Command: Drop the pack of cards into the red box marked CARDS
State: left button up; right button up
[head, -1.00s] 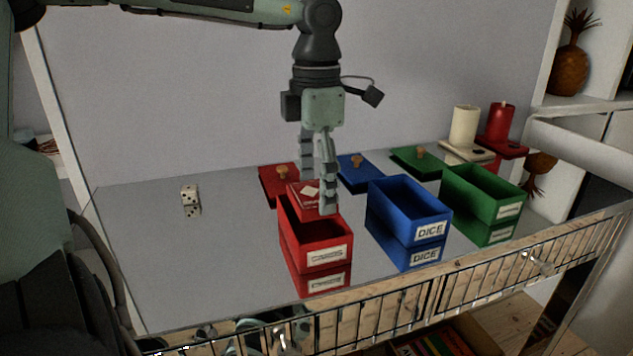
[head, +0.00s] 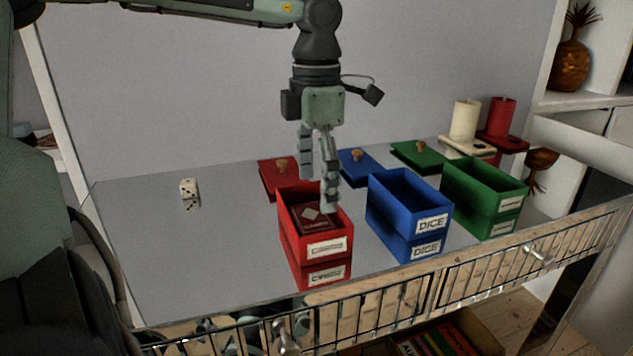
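The pack of cards (head: 314,219), dark red with a pale diamond, lies inside the red box (head: 327,247), tilted or flat; I cannot tell which. The red box is open at the top and has a white label on its front, too blurred to read surely. My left gripper (head: 318,194) hangs pointing down over the back of the red box, its fingers apart and empty, above the pack. My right gripper is not in view.
An open blue box (head: 395,205) marked DICE and an open green box (head: 480,195) stand to the right. Red (head: 270,178), blue (head: 352,167) and green (head: 412,156) knobbed lids lie behind. A white die (head: 189,187) sits at left, with clear tabletop around it.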

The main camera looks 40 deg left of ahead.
pick_arm(q)
jog(key=shift+o, duration=0.9)
notch_tip(320, 180, up, 12)
dwell(0.5)
